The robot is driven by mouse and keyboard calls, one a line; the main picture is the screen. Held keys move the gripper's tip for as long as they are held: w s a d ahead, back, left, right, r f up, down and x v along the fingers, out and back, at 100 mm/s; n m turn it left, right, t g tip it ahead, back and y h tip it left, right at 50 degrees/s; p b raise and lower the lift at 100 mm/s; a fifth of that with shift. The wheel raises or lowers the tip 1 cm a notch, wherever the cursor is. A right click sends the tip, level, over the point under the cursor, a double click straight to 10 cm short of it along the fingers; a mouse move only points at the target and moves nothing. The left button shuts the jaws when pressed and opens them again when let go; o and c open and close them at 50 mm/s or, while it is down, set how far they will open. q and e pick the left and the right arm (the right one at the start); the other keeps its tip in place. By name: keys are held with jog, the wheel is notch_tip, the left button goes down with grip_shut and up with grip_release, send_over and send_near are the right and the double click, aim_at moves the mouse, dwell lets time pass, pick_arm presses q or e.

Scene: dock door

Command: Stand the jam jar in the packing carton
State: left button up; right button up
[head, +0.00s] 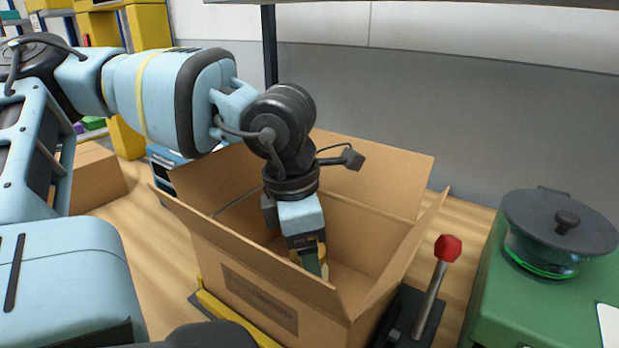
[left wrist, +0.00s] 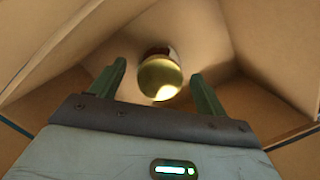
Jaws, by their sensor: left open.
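The packing carton (head: 285,290) is an open brown box with its flaps folded outward. My left gripper (head: 312,262) reaches down inside it from above. The jam jar (left wrist: 160,78) shows in the left wrist view as a round gold lid with a bit of red and pale side beyond it. It is inside the carton, between and just beyond the open fingers of my left gripper (left wrist: 160,88), with a gap on each side. In the head view the gripper and the carton's front wall hide most of the jar. My right gripper is not in view.
A lever with a red knob (head: 448,248) stands close to the carton's right side. A green cabinet (head: 530,310) with a dark round-lidded device (head: 560,220) is at the right. Another brown carton (head: 95,178) sits at the left. A grey wall is behind.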

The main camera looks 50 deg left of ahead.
pick_arm(q)
jog(key=r, duration=0.5)
jog(key=s+r, duration=0.1)
jog(key=r, duration=0.2)
jog(key=shift+a+r+p, duration=0.1)
jog(key=shift+a+p, duration=0.15)
jog(key=shift+p, duration=0.15)
